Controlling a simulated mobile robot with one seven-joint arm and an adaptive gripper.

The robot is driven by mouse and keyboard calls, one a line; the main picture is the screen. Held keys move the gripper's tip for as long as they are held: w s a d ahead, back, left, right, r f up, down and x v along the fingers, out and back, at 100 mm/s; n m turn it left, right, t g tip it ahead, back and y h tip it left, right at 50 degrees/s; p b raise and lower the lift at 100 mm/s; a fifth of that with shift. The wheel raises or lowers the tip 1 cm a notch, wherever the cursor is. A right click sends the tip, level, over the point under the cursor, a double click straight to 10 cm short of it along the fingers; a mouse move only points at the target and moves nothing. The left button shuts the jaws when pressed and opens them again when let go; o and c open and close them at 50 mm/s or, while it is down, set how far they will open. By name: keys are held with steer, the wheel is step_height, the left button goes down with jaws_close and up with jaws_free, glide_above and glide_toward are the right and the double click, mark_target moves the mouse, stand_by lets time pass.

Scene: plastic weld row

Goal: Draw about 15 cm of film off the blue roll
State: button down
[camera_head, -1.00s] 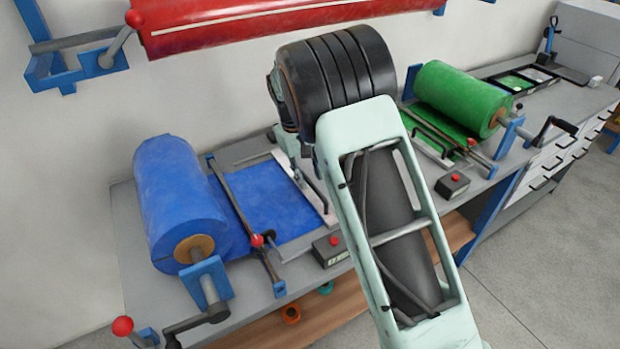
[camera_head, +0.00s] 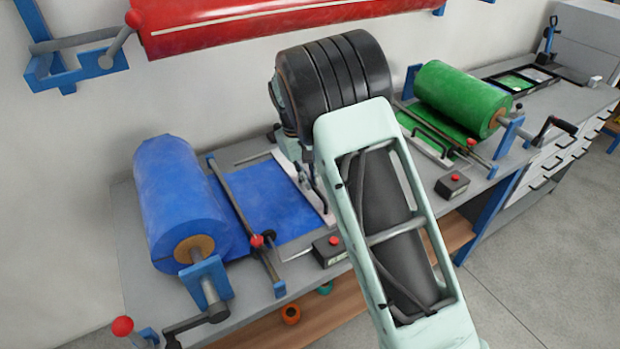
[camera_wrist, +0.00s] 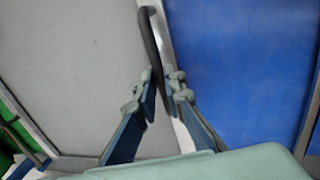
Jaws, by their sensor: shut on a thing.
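The blue roll (camera_head: 180,200) sits on its stand at the left of the bench in the head view. A sheet of blue film (camera_head: 262,197) runs from it under a dark bar with a red knob (camera_head: 257,241) to a pale strip (camera_head: 318,203). In the wrist view, the film (camera_wrist: 240,65) lies at the right, beside the strip. My gripper (camera_wrist: 160,88) is shut on a black arched handle (camera_wrist: 149,35) at the strip's edge. In the head view my arm largely hides the gripper, and the strip's far part is covered.
A green roll (camera_head: 460,97) with its own film and handled strip stands to the right. A red roll (camera_head: 250,20) hangs on the wall. Small boxes with red buttons (camera_head: 330,249) sit along the bench's front edge. Bare grey bench (camera_wrist: 80,70) lies left of the handle in the wrist view.

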steer(key=shift+w+d, duration=0.5)
steer(key=shift+d, duration=0.2)
steer(key=shift+w+d, duration=0.45)
steer(key=shift+d, duration=0.2)
steer(key=c, duration=2)
jaws_free()
steer(key=shift+s+a, duration=0.1)
steer(key=r, duration=0.4)
steer(key=s+a+r, duration=0.1)
steer(key=r, duration=0.3)
steer(key=a+r, duration=0.1)
steer(key=r, duration=0.3)
steer(key=shift+s, duration=0.15)
steer(key=shift+d+f, duration=0.1)
